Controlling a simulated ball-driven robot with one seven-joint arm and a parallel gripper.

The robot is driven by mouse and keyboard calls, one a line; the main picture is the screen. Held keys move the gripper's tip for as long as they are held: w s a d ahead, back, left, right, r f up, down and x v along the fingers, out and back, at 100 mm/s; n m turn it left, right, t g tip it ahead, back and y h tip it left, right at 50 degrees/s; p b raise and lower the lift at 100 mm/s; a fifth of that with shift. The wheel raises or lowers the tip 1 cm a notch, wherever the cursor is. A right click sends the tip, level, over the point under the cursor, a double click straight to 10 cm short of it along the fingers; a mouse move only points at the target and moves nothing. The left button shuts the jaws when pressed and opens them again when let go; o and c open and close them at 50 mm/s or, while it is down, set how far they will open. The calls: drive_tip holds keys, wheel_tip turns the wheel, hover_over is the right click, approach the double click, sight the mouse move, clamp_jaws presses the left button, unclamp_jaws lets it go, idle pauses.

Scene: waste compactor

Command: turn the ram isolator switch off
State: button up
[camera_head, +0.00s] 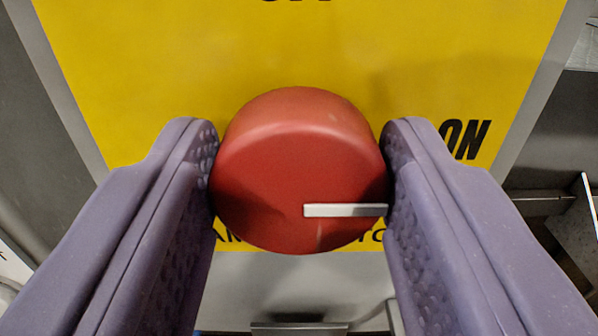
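The ram isolator switch is a round red knob (290,180) on a yellow plate (300,60), in the middle of the head camera view. A white pointer bar on its face lies level and points right, towards the black word ON. Another black word at the top edge is cut off. My gripper (301,145) has one purple finger on the left and one on the right of the knob. Both fingertips appear to press against its sides. Lettering below the knob is partly hidden by the knob and the fingers.
A grey border (527,95) frames the yellow plate. Below it is a pale grey surface (300,280) with a metal part (299,328) at the bottom edge. Dark metal parts stand at the right edge. A dark grey panel is at the left.

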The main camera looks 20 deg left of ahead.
drive_tip(key=shift+c, duration=1.2)
drive_tip(key=shift+f+n+b, duration=0.1)
drive_tip(key=shift+n+b, duration=0.2)
drive_tip(key=shift+b, duration=0.15)
drive_tip(key=n+b, duration=0.2)
drive_tip(key=b, duration=0.1)
drive_tip(key=shift+f+n, duration=0.15)
drive_tip(key=shift+n, duration=0.25)
drive_tip(key=n+b, duration=0.4)
drive_tip(key=n, duration=0.1)
drive_tip(key=shift+a+b, duration=0.15)
drive_tip(key=shift+b, duration=0.25)
drive_tip(key=n+b, duration=0.2)
drive_tip(key=n, duration=0.3)
drive_tip(key=shift+s, duration=0.1)
drive_tip(key=shift+n+b, duration=0.75)
drive_tip(key=shift+n, duration=1.45)
